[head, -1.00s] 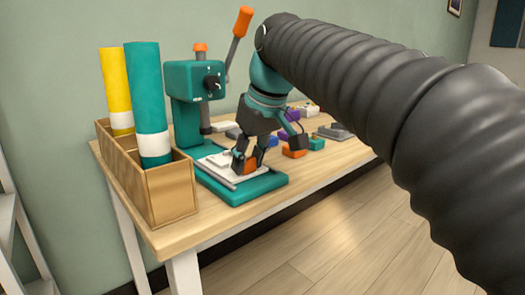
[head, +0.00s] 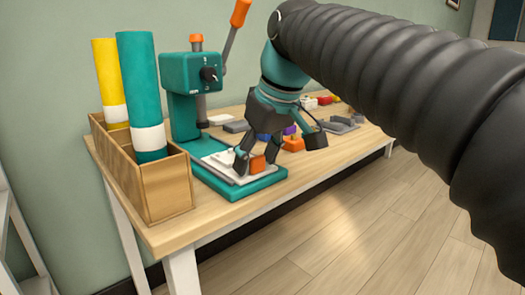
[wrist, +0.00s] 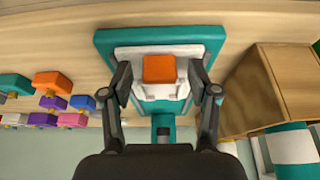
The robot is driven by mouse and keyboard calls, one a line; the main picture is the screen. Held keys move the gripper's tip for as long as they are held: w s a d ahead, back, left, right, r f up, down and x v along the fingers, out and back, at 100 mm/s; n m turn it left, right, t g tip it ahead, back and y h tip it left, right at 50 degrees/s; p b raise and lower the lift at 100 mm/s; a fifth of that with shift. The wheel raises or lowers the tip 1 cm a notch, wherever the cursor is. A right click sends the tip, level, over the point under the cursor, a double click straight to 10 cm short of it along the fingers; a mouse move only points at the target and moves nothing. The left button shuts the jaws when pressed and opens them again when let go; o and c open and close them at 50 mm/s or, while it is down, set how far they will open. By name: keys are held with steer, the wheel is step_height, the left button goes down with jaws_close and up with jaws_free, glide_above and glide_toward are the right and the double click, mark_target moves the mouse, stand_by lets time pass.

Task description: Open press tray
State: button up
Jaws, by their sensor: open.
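The teal press (head: 190,85) stands on the table with its orange-tipped lever raised. Its white tray (head: 222,164) lies on the teal base (head: 262,186). The tray's orange handle (head: 257,164) shows at its near end. My gripper (head: 278,150) is low over the tray, its fingers spread wide on either side of the handle. In the wrist view, the open fingers of my gripper (wrist: 160,84) straddle the orange handle (wrist: 159,69) with a gap on each side. The white tray (wrist: 205,50) lies under it. My gripper hides part of the tray in the head view.
A wooden box (head: 165,188) with yellow and teal rolls stands left of the press, also in the wrist view (wrist: 262,70). Several coloured blocks and a grey tray (head: 340,125) lie behind my gripper.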

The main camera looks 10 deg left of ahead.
steer(key=v, duration=1.2)
steer(key=s+d+f+m+t+h+p, duration=0.1)
steer(key=s+d+f+m+p, duration=0.3)
steer(key=d+f, duration=0.5)
steer(key=s+d+f+m+t+h+p, duration=0.1)
steer(key=s+d+f+m+p, duration=0.4)
steer(key=f, duration=1.1)
steer(key=s+d+h, duration=0.1)
steer(key=s+d, duration=0.2)
steer(key=d, duration=0.1)
steer(key=shift+s+d+f+m+t, duration=0.15)
steer(key=shift+d+m+t, duration=0.15)
